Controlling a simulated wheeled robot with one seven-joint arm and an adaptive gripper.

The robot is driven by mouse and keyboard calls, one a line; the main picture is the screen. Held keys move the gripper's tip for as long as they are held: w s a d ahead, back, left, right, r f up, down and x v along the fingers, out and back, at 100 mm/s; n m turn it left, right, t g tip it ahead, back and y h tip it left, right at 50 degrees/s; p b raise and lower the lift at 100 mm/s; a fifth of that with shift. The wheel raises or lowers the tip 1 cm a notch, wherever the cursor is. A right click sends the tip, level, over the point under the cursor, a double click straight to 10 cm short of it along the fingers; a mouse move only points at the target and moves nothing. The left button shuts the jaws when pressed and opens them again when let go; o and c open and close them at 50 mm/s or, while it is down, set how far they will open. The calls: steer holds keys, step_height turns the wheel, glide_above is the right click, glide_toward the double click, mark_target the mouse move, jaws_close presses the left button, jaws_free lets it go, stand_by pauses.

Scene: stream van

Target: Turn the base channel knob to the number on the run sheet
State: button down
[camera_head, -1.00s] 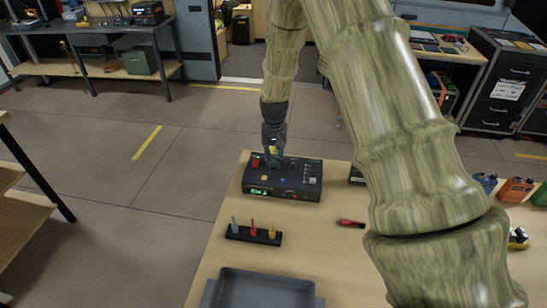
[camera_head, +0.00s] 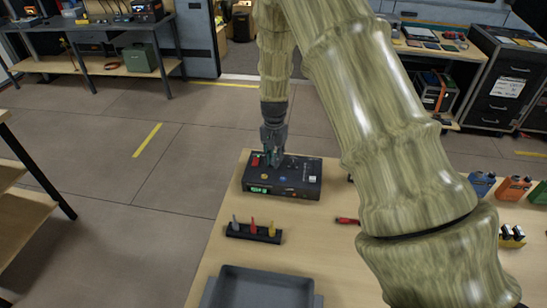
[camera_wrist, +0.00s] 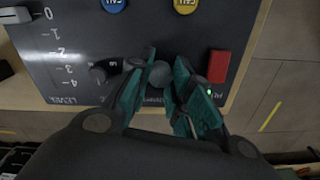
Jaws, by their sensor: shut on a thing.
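The dark base box (camera_head: 300,182) sits at the table's far end, with a lit green display on its front. My gripper (camera_head: 274,163) points down onto its top panel. In the wrist view my gripper (camera_wrist: 163,75) has its teal fingers closed around a grey round knob (camera_wrist: 160,73). The fingers hide part of the panel lettering below it, so I cannot read the knob's label or setting. A dark knob (camera_wrist: 97,75) with small digits lies just left of the fingers. I cannot make out a run sheet with a readable number.
A red block (camera_wrist: 218,66), a yellow button (camera_wrist: 186,4) and a slider scale marked LEVEL (camera_wrist: 66,99) are near the fingers. On the table are a tool rack (camera_head: 245,236), a grey tray (camera_head: 225,285) and a red marker (camera_head: 347,221). Colored bottles (camera_head: 514,188) stand at right.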

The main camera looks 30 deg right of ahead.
steer(key=shift+w+r, duration=0.1)
steer(key=shift+w, duration=0.05)
steer(key=c, duration=1.3)
jaws_free()
steer(key=shift+o, duration=0.2)
step_height(320, 180, up, 12)
